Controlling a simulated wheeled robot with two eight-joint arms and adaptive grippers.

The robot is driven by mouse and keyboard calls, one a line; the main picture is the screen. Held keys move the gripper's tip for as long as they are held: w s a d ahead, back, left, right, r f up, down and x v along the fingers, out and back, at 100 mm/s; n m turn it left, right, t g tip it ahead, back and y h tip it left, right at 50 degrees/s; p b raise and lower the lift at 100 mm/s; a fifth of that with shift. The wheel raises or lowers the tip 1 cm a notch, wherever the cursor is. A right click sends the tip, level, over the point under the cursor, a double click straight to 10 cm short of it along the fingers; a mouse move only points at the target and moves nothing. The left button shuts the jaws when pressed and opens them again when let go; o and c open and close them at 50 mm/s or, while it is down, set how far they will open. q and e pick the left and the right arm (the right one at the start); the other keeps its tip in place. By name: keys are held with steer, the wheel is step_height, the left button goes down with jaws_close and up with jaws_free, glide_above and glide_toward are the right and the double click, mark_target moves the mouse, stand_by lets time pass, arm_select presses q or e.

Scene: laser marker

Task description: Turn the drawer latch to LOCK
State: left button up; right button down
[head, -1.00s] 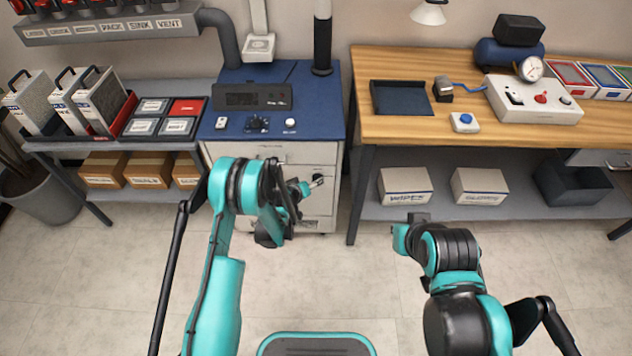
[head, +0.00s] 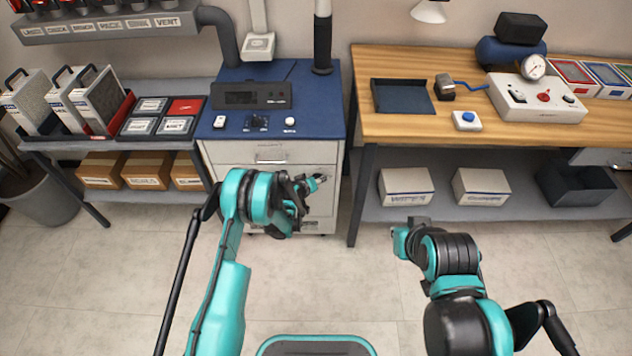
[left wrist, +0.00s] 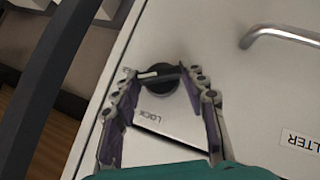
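The drawer latch is a round black knob (left wrist: 163,80) on the pale cabinet front in the left wrist view. A light bar lies across its left part, and the word LOCK (left wrist: 160,114) is printed near it, upside down in this view. My left gripper (left wrist: 166,76) has its fingers apart, one on each side of the knob; I cannot tell whether they touch it. In the head view my left gripper (head: 318,181) is at the cabinet (head: 317,210) front and covers the latch area. My right gripper (head: 398,240) is away over the floor, its fingers unclear.
A drawer handle (left wrist: 285,36) sticks out near the latch, and a label ending in LTER (left wrist: 299,141) is beside it. A wooden workbench (head: 415,131) with a lower shelf stands right of the cabinet. The floor in front is clear.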

arm_select(q)
steer(key=n+h, duration=0.1)
steer(key=h, duration=0.1)
steer(key=n+h, duration=0.1)
steer(key=h, duration=0.1)
steer(key=shift+a+f+n+t, duration=0.25)
steer(key=shift+n+t, duration=0.05)
steer(key=shift+t, duration=0.1)
steer(key=o, duration=1.2)
steer(key=shift+c, duration=0.2)
steer(key=shift+r, duration=0.1)
step_height(320, 180, up, 10)
steer(key=shift+f, duration=0.1)
